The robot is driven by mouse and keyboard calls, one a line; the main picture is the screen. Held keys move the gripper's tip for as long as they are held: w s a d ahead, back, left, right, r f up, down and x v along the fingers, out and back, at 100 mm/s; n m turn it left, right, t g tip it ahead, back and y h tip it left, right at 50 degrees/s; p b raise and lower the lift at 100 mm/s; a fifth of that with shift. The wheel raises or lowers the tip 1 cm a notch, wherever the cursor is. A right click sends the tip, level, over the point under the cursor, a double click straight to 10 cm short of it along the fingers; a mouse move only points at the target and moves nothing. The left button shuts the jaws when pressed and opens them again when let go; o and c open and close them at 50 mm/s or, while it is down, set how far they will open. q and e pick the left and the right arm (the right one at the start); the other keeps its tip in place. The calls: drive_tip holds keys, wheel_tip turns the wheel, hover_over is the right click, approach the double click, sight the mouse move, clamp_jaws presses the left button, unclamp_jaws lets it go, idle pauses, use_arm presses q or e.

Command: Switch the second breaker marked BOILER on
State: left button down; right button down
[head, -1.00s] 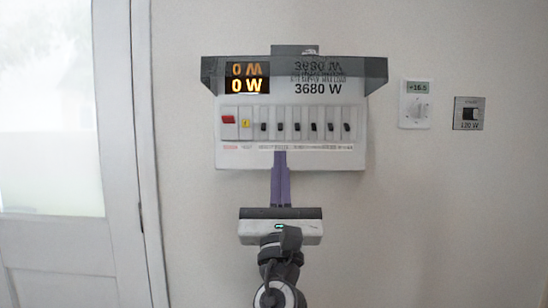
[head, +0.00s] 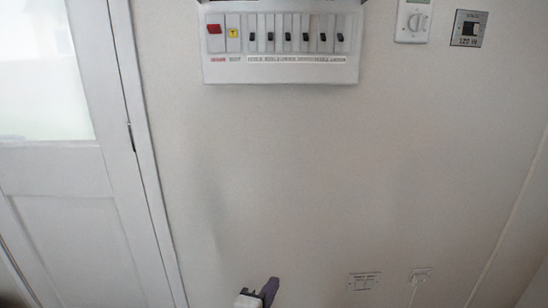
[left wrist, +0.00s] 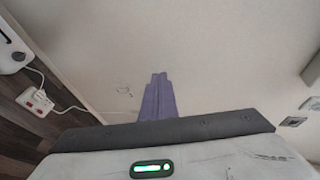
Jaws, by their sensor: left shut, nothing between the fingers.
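The breaker panel (head: 280,75) is on the wall at the top of the head view, its upper part cut off. It has a red switch (head: 214,29), a yellow-marked module and a row of several breakers with black toggles (head: 287,37). The labels below are too small to read, so I cannot tell which is the second BOILER breaker. My left gripper (head: 273,284) is at the bottom edge of the head view, far below the panel and apart from it. In the left wrist view its purple fingers (left wrist: 159,76) are shut together, empty, before bare wall. My right gripper is out of view.
A white thermostat (head: 413,20) and a dark switch plate (head: 469,29) are right of the panel. A double wall plate (head: 364,281) and a corded socket (head: 421,274) are low on the wall. A door (head: 70,230) is at left. The wall between is clear.

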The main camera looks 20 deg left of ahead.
use_arm(q)
drive_tip(key=s+d+f+n+g+h, duration=0.1)
drive_tip(key=s+d+f+n+g, duration=0.1)
drive_tip(key=s+f+n, duration=0.5)
drive_tip(key=s+d+f+n+g+h, duration=0.2)
drive_tip(key=s+f+n+g, duration=0.2)
drive_tip(key=s+f+n, duration=0.3)
drive_tip(key=s+f, duration=0.4)
drive_tip(key=s, duration=0.5)
drive_tip(key=shift+s+d+h, duration=0.2)
drive_tip(key=shift+d+h, duration=0.1)
drive_tip(key=shift+d, duration=0.1)
drive_tip(key=shift+f, duration=0.1)
